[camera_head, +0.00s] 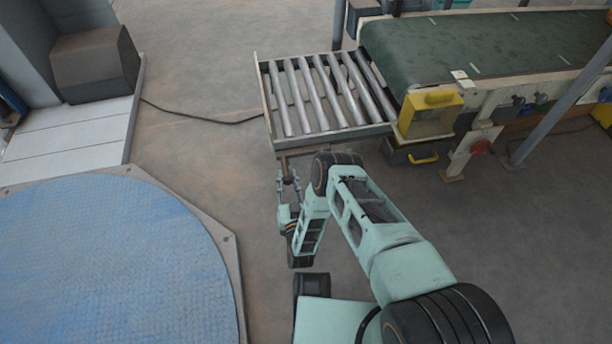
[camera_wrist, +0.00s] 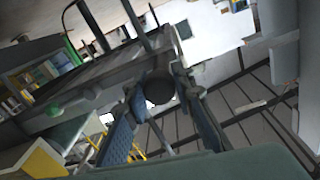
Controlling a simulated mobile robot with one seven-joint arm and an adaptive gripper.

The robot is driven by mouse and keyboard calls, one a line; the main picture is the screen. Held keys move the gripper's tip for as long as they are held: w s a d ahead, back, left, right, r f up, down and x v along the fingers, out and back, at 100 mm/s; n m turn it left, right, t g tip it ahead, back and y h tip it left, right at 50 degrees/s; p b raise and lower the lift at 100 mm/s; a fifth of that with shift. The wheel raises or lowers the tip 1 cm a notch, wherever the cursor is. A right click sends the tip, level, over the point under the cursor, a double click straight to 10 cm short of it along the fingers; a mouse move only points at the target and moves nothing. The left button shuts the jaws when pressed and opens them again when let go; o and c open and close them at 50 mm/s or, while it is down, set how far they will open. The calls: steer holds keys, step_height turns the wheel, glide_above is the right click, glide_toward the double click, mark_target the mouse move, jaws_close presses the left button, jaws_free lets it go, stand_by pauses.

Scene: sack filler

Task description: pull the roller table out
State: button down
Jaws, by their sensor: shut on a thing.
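The roller table (camera_head: 335,136) is a pale metal frame with several steel rollers, at the upper middle of the head view, at the left end of the green belt conveyor. My gripper (camera_head: 288,183) is just below the table's near left corner. In the wrist view my gripper (camera_wrist: 160,108) has its two blue-grey fingers on either side of a dark round-ended handle (camera_wrist: 160,88) and is shut on it. The table's underside shows above the handle there. In the head view the grip itself is small and partly hidden by my arm.
The green belt conveyor (camera_head: 470,45) stands right of the table, with a yellow box (camera_head: 430,113) at its near corner. A blue round platform (camera_head: 110,265) lies at lower left. A dark cable (camera_head: 205,118) crosses the floor. Floor between platform and table is clear.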

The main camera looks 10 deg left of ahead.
steer(key=shift+s+a, duration=0.2)
steer(key=shift+a, duration=0.55)
steer(key=shift+s+a, duration=0.2)
steer(key=shift+a, duration=0.5)
steer(key=shift+s+a, duration=0.2)
steer(key=shift+a, duration=0.55)
steer(key=c, duration=1.6)
jaws_free()
steer(key=shift+r, duration=0.1)
step_height(320, 180, up, 10)
steer(key=shift+f, duration=0.1)
